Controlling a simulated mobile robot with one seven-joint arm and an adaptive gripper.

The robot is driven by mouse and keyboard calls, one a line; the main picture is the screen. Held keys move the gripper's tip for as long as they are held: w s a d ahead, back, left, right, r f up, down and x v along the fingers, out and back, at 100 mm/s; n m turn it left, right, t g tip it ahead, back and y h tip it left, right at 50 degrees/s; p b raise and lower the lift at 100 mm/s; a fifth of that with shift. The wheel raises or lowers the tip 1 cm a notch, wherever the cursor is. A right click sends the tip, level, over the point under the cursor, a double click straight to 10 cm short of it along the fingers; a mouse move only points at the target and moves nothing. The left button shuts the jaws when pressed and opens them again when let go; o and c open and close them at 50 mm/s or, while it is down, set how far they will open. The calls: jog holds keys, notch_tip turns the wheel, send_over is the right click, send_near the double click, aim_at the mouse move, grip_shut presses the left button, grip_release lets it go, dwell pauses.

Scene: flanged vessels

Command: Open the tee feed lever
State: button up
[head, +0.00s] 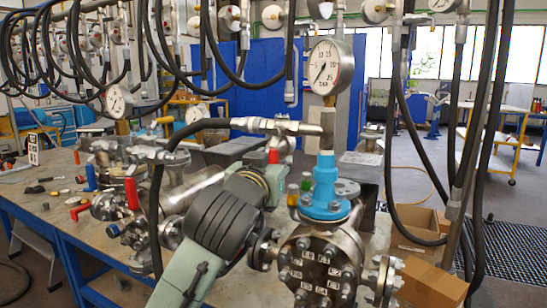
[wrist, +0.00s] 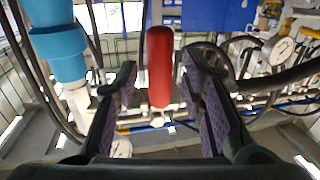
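A red lever handle (wrist: 160,65) stands upright between my gripper's fingers in the wrist view. My gripper (wrist: 160,85) is open, with a dark purple-padded finger on each side of the handle and a visible gap to each. In the head view a small red piece (head: 273,156), seemingly the same lever, shows below the horizontal metal tee pipe (head: 275,126). There my arm hides the fingers and most of the lever. The tee joins the upright pipe under the pressure gauge (head: 330,67), above a blue fitting (head: 325,182) on the flanged vessel (head: 320,262).
The blue fitting (wrist: 57,45) is close left of my gripper in the wrist view. A black hose (head: 180,130) runs from the tee beside my arm. Other vessels with red handles (head: 131,193) crowd the bench at left. Cardboard boxes (head: 432,284) sit at right.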

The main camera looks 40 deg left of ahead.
jog(key=shift+w+a, duration=0.1)
jog(key=shift+w, duration=0.15)
grip_shut()
dwell(0.3)
dwell(0.4)
